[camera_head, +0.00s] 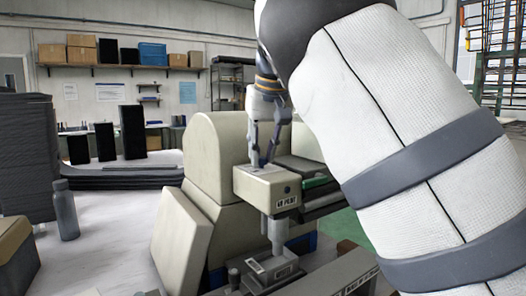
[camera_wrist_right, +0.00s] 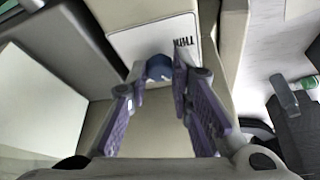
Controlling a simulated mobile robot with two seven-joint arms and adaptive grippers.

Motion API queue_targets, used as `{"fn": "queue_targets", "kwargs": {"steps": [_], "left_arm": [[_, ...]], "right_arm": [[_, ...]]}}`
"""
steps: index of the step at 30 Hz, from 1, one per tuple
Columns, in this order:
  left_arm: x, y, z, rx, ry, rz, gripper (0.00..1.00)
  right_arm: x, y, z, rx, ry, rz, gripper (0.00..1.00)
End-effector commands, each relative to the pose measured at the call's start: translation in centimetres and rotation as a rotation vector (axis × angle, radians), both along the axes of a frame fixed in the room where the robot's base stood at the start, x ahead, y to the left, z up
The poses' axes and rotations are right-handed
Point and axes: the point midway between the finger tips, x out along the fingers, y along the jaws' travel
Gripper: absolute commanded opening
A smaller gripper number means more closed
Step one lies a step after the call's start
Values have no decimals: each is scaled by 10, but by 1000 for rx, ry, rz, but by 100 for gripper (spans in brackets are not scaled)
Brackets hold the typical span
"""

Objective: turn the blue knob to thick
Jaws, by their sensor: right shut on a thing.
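My right gripper (camera_head: 263,160) is over the top of a box-shaped head on the beige machine (camera_head: 212,150). In the right wrist view its two purple-padded fingers (camera_wrist_right: 162,78) are closed around the blue knob (camera_wrist_right: 157,66), one on each side. The knob stands on a pale plate (camera_wrist_right: 135,48) with dark lettering beside it. The letters are upside down and partly covered by a finger, so I cannot read the whole word. The knob's pointing direction is hidden. In the head view the fingers and machine hide the knob. My left gripper is not in view.
My right arm covers much of the head view's right side. A grey bottle (camera_head: 66,210) and a cardboard box (camera_head: 17,250) stand on the table at left. A tilted beige panel (camera_head: 180,240) leans by the machine. Dark panels (camera_head: 132,132) stand behind.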

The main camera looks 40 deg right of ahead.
Motion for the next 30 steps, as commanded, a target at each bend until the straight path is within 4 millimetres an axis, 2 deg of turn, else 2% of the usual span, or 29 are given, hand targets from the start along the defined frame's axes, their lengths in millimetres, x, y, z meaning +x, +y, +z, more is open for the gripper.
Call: {"fn": "queue_targets", "kwargs": {"steps": [8,30], "left_arm": [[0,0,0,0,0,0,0],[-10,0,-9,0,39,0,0]], "right_arm": [[1,2,0,-2,1,-152,0],[7,5,-3,-1,3,-811,0]]}}
